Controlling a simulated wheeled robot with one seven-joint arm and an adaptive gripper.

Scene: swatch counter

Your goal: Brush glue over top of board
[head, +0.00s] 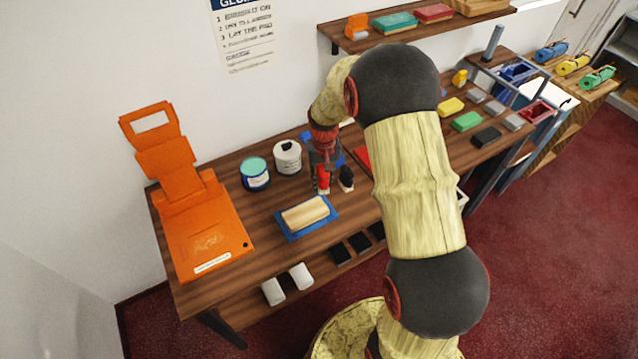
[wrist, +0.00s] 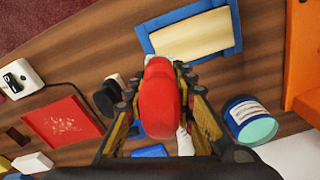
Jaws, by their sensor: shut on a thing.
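The board (head: 305,213) is a pale wooden block lying flat on a blue tray (head: 282,229) on the brown table. In the wrist view the board (wrist: 193,35) and its blue tray (wrist: 236,18) are at the top, ahead of my gripper. My gripper (head: 322,177) points down behind and right of the board in the head view. In the wrist view my gripper (wrist: 160,85) is shut on a red handle (wrist: 160,100), apparently the brush's. A can with a teal top (head: 254,169) stands left of my gripper and also shows in the wrist view (wrist: 258,130).
A white can (head: 288,157) stands beside the teal-topped can. A black object (head: 346,179) is close to my gripper's right. An orange stand (head: 205,225) fills the table's left end. A red panel (wrist: 62,122) lies left in the wrist view. White rolls (head: 286,284) sit below.

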